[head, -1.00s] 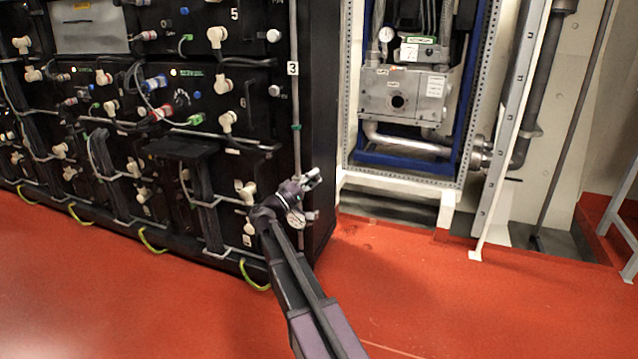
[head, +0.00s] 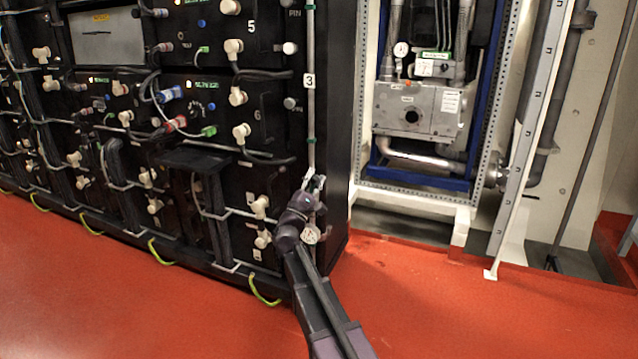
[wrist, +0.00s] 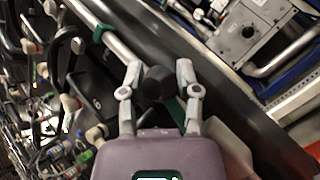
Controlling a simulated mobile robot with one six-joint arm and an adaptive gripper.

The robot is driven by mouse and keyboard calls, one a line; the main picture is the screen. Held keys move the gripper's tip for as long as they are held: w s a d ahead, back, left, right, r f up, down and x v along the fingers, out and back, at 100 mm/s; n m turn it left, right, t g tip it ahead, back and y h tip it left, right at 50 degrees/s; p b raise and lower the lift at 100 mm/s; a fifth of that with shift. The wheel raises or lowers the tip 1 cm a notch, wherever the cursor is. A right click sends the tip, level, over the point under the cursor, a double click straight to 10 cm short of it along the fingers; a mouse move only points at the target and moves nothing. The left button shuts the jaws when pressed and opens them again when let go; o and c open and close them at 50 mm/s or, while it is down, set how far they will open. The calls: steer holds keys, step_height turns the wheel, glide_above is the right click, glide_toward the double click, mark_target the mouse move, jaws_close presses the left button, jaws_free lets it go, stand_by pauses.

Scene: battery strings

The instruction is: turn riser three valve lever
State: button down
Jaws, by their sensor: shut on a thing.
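Riser three is the grey vertical pipe (head: 311,120) with a white "3" label (head: 308,80) and a green band, at the right edge of the black rack. My gripper (head: 318,184) is at the lower part of this pipe, with its fingers pointing up. In the wrist view my gripper (wrist: 159,80) has its two grey fingers on either side of a dark, rounded lever end (wrist: 157,86) and is shut on it. The pipe (wrist: 122,48) runs up and left behind the fingers. The rest of the lever is mostly hidden by the gripper.
A small round gauge (head: 310,236) is just below my gripper. The black battery rack (head: 265,180) with connectors and cables stands close on the left. A white-framed cabinet with a grey valve box (head: 420,108) is on the right. The red floor (head: 420,310) in front is clear.

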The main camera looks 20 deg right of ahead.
steer(key=shift+w+a+n+t+y, duration=0.25)
steer(key=shift+a+n+t+y, duration=0.3)
steer(key=shift+n+t, duration=0.35)
steer(key=shift+a, duration=0.1)
steer(key=shift+c, duration=1.5)
jaws_free()
